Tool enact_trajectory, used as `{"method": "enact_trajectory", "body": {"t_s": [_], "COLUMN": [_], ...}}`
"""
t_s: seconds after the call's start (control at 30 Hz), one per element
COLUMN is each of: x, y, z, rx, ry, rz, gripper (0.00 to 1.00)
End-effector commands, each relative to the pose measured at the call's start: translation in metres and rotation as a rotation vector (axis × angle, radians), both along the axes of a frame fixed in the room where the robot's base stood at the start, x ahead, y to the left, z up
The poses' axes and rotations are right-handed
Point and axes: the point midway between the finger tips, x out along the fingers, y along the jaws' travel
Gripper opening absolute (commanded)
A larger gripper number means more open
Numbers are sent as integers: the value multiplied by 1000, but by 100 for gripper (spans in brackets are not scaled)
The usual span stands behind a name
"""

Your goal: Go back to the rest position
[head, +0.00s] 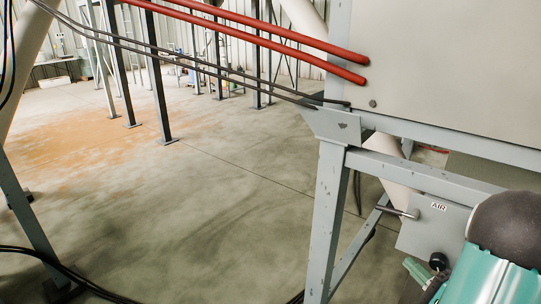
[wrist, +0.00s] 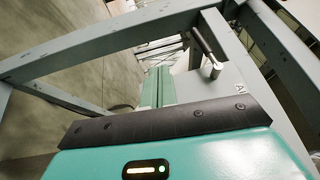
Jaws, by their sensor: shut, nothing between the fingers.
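My gripper (wrist: 158,74) reaches out past my teal hand in the wrist view, its narrow teal fingers shut together with nothing between them. In the head view my gripper (head: 416,268) shows small at the lower right, partly hidden by my teal and dark arm. It is in front of and below a grey box (head: 425,238) marked AIR. A metal lever handle (head: 397,211) sticks out of the box to the left. In the wrist view the handle (wrist: 207,50) is to the right of the fingers and looks apart from them.
A grey steel frame (head: 326,220) stands around the box, with a post left of it and a beam above. A large pale panel (head: 450,65) and red pipes (head: 260,32) are overhead. Cables (head: 75,270) lie at lower left. The concrete floor (head: 200,210) is mostly open.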

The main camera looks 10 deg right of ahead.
Motion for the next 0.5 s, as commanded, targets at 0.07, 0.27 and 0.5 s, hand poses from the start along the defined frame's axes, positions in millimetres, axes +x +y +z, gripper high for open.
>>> {"method": "enact_trajectory", "body": {"t_s": [0.07,0.27,0.5], "x": [4,29,17], "y": [8,90,224], "z": [3,29,50], "rx": [2,-2,-155], "ry": [6,112,397], "rz": [28,314,748], "gripper": [0,0,0]}}
